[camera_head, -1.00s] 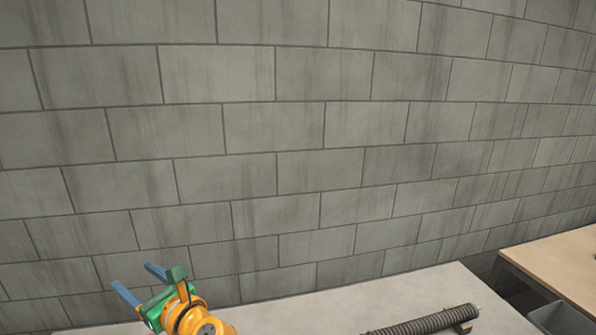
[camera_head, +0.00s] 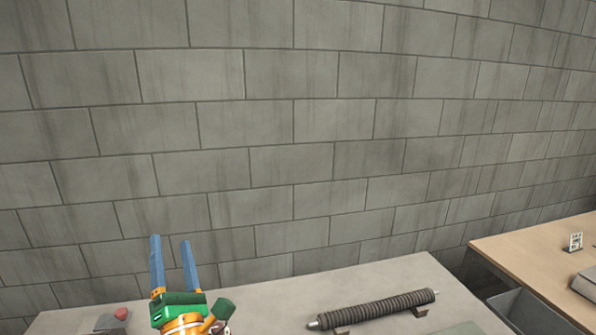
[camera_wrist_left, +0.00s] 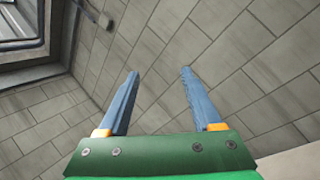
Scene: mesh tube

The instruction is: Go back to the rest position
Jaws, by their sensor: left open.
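My left gripper (camera_head: 173,264) is at the lower left of the head view, with blue fingers, a green palm and an orange wrist. Its fingers point up toward the wall, above the far left part of the grey table. It is open and nothing is between its fingers. The left wrist view also shows the open, empty fingers (camera_wrist_left: 160,95) against the block wall. My right gripper is not in view.
A ribbed dark tube (camera_head: 375,310) lies on supports on the grey table (camera_head: 270,297). Small red and grey objects (camera_head: 115,318) lie at the table's left. A wooden table (camera_head: 530,255) and a grey bin (camera_head: 520,310) are at right. A block wall (camera_head: 290,130) stands behind.

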